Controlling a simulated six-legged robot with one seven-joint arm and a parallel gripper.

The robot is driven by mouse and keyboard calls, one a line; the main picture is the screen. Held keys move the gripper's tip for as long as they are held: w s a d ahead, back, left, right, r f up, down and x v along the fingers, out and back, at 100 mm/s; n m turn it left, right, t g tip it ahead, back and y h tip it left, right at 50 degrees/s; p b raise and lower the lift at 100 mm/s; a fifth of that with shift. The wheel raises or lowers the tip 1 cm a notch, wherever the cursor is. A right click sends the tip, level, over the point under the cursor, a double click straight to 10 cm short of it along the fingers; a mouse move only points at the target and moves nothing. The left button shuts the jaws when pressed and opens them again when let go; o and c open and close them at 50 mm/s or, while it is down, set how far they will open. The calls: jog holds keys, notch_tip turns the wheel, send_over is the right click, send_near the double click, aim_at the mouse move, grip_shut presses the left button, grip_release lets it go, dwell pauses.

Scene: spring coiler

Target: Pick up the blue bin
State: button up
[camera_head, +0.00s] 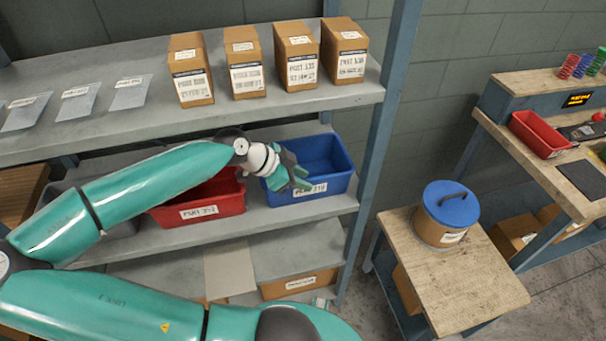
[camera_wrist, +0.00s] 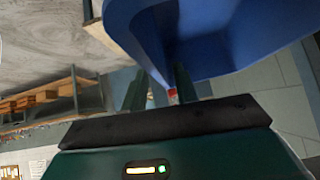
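The blue bin (camera_head: 335,160) sits on the middle shelf, at its right end, with a white label on its front. My gripper (camera_head: 301,180) is at the front left of this bin, and hides part of its front and left rim. In the wrist view the blue bin (camera_wrist: 225,35) fills the top, close beyond my fingers. The two fingers of my gripper (camera_wrist: 159,88) stand apart there with a gap between them. The gripper is open. I cannot tell whether a finger touches the bin.
A red bin (camera_head: 205,199) sits left of the blue bin, partly behind my arm. Cardboard boxes (camera_head: 299,58) stand on the shelf above. A blue shelf post (camera_head: 383,135) rises just right of the blue bin. A blue-lidded tub (camera_head: 447,215) stands on a wooden-topped table at the right.

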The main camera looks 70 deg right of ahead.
jog(key=x, duration=0.2)
jog(key=shift+s+d+f, duration=0.1)
jog(key=shift+s+f, duration=0.05)
jog(key=shift+f, duration=0.05)
grip_shut()
jog(key=shift+r, duration=0.15)
